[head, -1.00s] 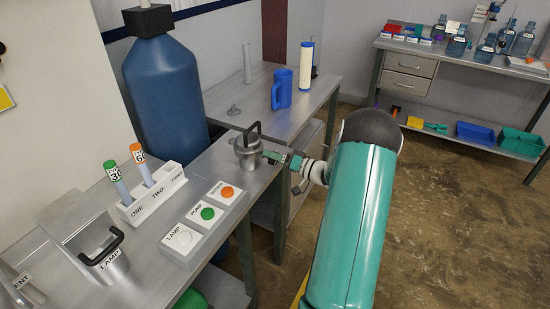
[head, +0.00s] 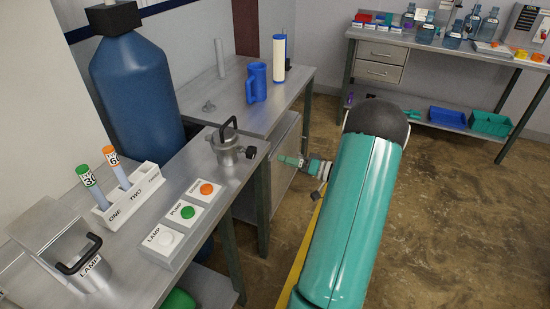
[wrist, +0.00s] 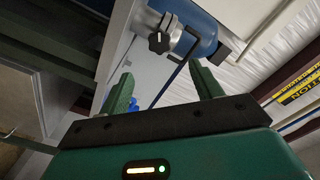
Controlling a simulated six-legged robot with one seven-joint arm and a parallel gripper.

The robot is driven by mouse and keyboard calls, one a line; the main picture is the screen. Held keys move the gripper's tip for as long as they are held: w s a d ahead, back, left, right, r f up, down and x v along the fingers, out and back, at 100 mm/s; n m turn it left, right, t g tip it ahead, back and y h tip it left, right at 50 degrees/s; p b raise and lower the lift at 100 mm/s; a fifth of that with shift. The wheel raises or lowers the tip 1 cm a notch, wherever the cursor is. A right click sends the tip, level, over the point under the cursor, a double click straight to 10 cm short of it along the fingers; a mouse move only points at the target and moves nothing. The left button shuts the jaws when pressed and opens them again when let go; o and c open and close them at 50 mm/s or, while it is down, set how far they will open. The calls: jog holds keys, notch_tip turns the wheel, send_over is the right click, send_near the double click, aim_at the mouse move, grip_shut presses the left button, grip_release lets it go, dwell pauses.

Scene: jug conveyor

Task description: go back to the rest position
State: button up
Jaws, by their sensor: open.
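My gripper (head: 290,160) is off the edge of the steel bench, to the right of a metal pot with a black handle and black knob (head: 228,148). The gripper is apart from the pot and holds nothing. In the wrist view my gripper's two green fingers (wrist: 163,90) are spread, with nothing between them but background. The pot also shows beyond the fingertips in the wrist view (wrist: 175,38). My teal arm hides part of the floor to the right of the benches.
A blue jug (head: 257,82) stands on the back bench. A workbench (head: 430,45) stands at the back right. Open floor (head: 450,220) lies right of my arm.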

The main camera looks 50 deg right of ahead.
jog(key=shift+s+d, duration=0.1)
jog(key=shift+s, duration=0.3)
jog(key=w+a+r+n+g+y, duration=0.1)
jog(key=a+r+g, duration=0.25)
jog(key=a, duration=0.45)
jog(key=w+a+r+n+g+y, duration=0.1)
jog(key=a+r+n+g, duration=0.2)
jog(key=a, duration=0.6)
jog(key=w+a+r+g+y, duration=0.1)
jog(key=w+a+r+g, duration=0.2)
jog(key=a, duration=0.5)
jog(key=s+a+r+g+h, duration=0.1)
jog(key=s+a+r+h, duration=0.3)
jog(key=s+a, duration=0.4)
jog(key=s+a+r+n+g+h, duration=0.1)
jog(key=s+a+r+h, duration=0.3)
jog(key=s+a, duration=0.4)
jog(key=shift+a+r+n+h, duration=0.15)
jog(key=shift+a+n+h, duration=0.2)
jog(key=shift+h, duration=0.25)
jog(key=shift+c, duration=0.3)
